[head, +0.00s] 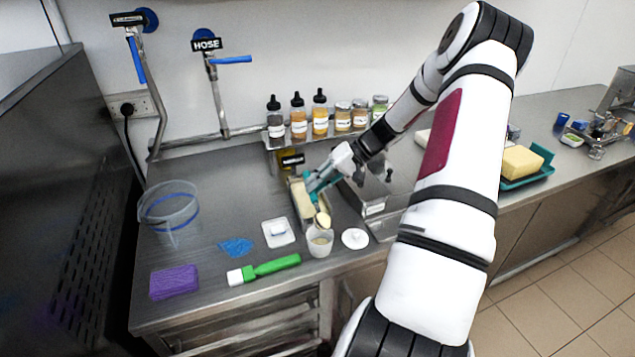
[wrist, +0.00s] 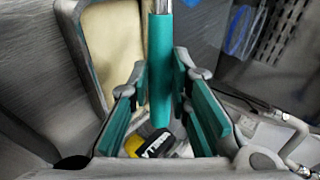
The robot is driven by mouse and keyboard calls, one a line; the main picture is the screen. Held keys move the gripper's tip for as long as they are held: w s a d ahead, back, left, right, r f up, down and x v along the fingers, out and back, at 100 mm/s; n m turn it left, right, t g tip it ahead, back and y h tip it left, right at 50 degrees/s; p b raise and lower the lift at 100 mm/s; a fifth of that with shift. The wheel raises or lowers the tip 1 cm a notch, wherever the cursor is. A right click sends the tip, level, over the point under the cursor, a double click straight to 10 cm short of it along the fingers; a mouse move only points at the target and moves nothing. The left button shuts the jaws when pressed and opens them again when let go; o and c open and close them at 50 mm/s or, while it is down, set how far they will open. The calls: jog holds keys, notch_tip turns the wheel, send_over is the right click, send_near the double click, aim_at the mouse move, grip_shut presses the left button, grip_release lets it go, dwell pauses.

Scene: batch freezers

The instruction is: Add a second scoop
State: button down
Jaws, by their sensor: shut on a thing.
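My gripper (head: 316,184) is shut on the teal handle of a scoop, which also shows between the fingers (wrist: 160,80) in the wrist view. The scoop's head (head: 322,221) is at the mouth of a small white cup (head: 320,244), with something pale yellow at it. I cannot tell whether that is in the scoop or resting in the cup. A long metal pan of cream-coloured ice cream (head: 304,202) lies just behind the cup, beneath my gripper. The pan also shows at upper left in the wrist view (wrist: 112,45). The cup's inside is mostly hidden.
A white lid or saucer (head: 355,238) lies right of the cup, a small white dish (head: 278,232) left. Bottles and jars (head: 320,115) line the shelf behind.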

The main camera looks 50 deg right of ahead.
jog(key=t+y, duration=0.1)
jog(key=y, duration=0.1)
jog(key=f+t+y+b, duration=0.1)
jog(key=d+f+t+y+b, duration=0.1)
jog(key=y, duration=0.1)
jog(key=shift+s+m+t+y, duration=0.2)
jog(key=shift+m+t+y, duration=0.1)
jog(key=shift+t, duration=0.1)
jog(key=shift+a, duration=0.15)
dwell(1.0)
